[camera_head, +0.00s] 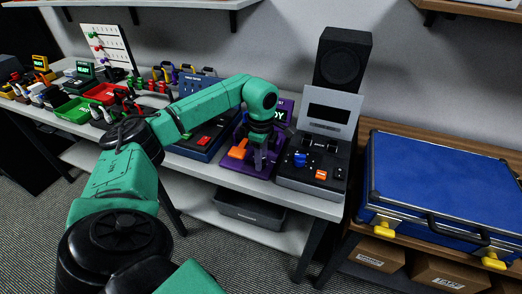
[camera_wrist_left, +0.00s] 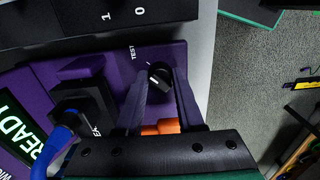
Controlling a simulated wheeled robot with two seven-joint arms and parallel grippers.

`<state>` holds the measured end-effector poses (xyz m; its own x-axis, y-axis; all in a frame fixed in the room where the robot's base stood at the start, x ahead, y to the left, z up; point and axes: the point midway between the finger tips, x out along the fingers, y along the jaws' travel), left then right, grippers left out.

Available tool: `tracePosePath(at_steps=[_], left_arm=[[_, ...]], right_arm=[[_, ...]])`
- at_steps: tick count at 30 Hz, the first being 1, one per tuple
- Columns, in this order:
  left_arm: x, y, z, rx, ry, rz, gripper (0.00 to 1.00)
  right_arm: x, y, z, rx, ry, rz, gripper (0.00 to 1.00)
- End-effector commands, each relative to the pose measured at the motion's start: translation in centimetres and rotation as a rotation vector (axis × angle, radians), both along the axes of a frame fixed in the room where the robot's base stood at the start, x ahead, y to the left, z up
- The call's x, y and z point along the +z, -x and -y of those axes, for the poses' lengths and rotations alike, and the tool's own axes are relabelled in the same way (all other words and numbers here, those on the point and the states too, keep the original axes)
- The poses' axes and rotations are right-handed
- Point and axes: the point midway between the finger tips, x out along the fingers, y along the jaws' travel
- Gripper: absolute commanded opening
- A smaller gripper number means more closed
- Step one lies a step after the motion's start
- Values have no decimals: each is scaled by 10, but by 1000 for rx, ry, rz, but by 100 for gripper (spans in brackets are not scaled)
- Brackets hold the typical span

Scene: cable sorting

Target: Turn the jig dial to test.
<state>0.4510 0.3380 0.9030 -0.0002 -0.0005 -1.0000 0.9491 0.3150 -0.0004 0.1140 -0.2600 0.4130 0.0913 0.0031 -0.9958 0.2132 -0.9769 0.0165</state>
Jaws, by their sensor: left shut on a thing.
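The purple test jig (camera_head: 233,166) stands on the bench, left of the grey-and-black unit. In the left wrist view the jig (camera_wrist_left: 115,62) shows a READY screen (camera_wrist_left: 20,125), a TEST label (camera_wrist_left: 132,54) and a black dial (camera_wrist_left: 161,75) with a pale mark. My left gripper (camera_head: 259,163) is down at the jig's right side. In the wrist view its two fingers stand on either side of the dial, shut on it. I cannot tell exactly which way the dial's mark points. My right gripper is out of view.
A black plug (camera_wrist_left: 84,104) with a blue cable (camera_wrist_left: 58,143) sits in the jig near the left finger. The grey-and-black unit (camera_head: 312,172) stands just right of the jig. A blue case (camera_head: 430,185) lies on the wooden bench at right. Trays and tools crowd the left.

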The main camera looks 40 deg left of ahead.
Motion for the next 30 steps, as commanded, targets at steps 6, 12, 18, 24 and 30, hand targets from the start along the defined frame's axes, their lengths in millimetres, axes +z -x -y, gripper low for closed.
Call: tracePosePath(at_steps=[6,12,18,24,30], left_arm=[[2,-2,0,-1,1,7,0],[2,-1,0,0,0,5,67],[1,-1,0,0,0,2,67],[8,-1,0,0,0,2,67],[48,-2,0,0,2,8,67]], right_arm=[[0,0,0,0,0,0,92],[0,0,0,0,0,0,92],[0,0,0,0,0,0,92],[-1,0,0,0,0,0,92],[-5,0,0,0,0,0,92]])
